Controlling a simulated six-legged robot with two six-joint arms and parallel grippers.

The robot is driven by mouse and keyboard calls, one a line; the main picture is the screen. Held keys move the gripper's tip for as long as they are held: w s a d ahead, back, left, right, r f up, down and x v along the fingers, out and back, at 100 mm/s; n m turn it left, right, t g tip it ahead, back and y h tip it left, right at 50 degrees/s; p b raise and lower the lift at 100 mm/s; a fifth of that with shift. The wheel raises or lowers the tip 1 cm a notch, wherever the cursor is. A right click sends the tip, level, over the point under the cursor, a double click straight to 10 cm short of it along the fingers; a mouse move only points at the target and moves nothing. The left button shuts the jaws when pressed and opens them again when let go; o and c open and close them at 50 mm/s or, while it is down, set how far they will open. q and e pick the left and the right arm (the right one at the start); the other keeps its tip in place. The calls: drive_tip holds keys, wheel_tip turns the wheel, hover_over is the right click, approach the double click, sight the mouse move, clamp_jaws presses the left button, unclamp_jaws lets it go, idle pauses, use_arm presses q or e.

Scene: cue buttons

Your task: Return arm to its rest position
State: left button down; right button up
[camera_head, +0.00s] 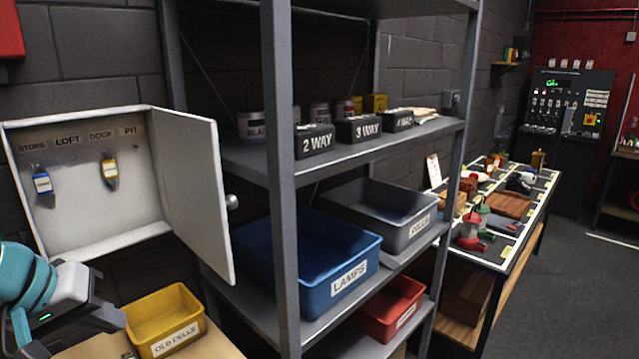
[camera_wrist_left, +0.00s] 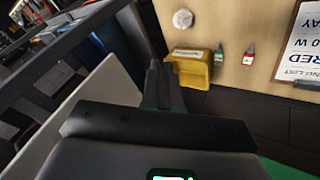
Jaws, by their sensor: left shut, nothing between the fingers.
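My left arm comes in at the lower left of the head view, teal and grey. Its gripper (camera_wrist_left: 162,72) shows best in the left wrist view, with the two dark fingers close together and nothing between them. In the head view its fingertips are hard to make out at the bottom edge. In the wrist view the fingers point toward a yellow bin (camera_wrist_left: 190,68); I cannot tell whether they touch it. The bin, labelled OLD CELLS, is also in the head view (camera_head: 165,318) on a wooden surface. My right gripper is not in view.
An open white key cabinet (camera_head: 90,225) has its door (camera_head: 195,190) swung outward near my left arm. A grey shelf rack (camera_head: 280,170) holds a blue LAMPS bin (camera_head: 330,285) and others. A workbench (camera_head: 515,245) stands right. Grey floor (camera_head: 580,300) is clear.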

use_arm(q)
drive_tip(key=w+d+f+g, duration=0.1)
drive_tip(key=w+d+f, duration=0.15)
drive_tip(key=f, duration=0.75)
drive_tip(key=w+d+f+m+g, duration=0.1)
drive_tip(key=d+f, duration=0.3)
drive_tip(key=f, duration=0.7)
drive_tip(key=w+d+f+g, duration=0.1)
drive_tip(key=d+f, duration=0.3)
drive_tip(key=f, duration=0.6)
drive_tip(key=s+d+f+g, duration=0.1)
drive_tip(key=s+d+f, duration=0.2)
drive_tip(key=s+f, duration=0.3)
drive_tip(key=s+d+f+m+g+h, duration=0.1)
drive_tip(key=s+d+f, duration=0.2)
drive_tip(key=s+f, duration=0.3)
drive_tip(key=s+d+f+m+g, duration=0.1)
drive_tip(key=s+d+f, duration=0.3)
drive_tip(key=s+f, duration=0.3)
drive_tip(key=shift+f, duration=0.2)
drive_tip(key=shift+a, duration=0.1)
